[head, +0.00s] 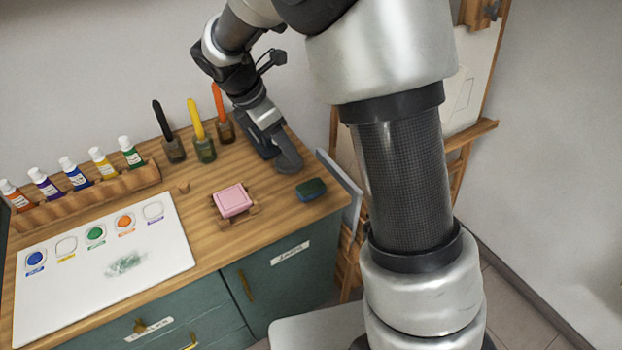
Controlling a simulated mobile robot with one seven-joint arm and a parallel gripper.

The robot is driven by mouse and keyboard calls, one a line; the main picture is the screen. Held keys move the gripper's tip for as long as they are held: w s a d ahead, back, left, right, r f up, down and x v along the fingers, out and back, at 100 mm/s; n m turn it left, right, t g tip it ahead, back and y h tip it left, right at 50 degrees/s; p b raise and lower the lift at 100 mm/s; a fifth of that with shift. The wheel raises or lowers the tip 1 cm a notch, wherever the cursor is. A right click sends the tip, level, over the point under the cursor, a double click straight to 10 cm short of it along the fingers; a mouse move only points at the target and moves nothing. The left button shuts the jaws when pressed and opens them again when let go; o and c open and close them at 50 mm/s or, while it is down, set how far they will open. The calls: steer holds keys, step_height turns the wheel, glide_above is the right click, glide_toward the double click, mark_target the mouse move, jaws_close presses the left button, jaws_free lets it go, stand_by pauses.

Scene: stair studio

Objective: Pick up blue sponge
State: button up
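A small dark block with a teal-blue to green top (311,189) lies on the wooden desktop near its right front corner. It is the only sponge-like thing here close to blue, though its exact colour is hard to tell. My gripper (277,158) is low over the desk, just behind and to the left of this block, apart from it. Its dark fingers point down toward the desktop. The fingers are small and seen at an angle, so their opening is unclear. I see nothing held between them.
A pink block (233,200) sits on a small wooden holder. Several paint tubes stand in a wooden rack (90,196) at left. A white paint sheet (158,238) covers the left. An easel (470,134) stands at right.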

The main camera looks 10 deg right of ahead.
glide_above(310, 186)
steer(key=a, duration=0.2)
step_height(310, 186, down, 11)
steer(key=shift+s+a+f+b, duration=0.1)
steer(key=shift+f+b, duration=0.05)
steer(key=shift+b, duration=0.25)
steer(key=shift+s+x, duration=0.15)
steer(key=shift+x, duration=1.2)
steer(key=shift+s+x, duration=0.15)
steer(key=shift+x, duration=1.15)
steer(key=shift+a, duration=0.1)
steer(key=c, duration=1.1)
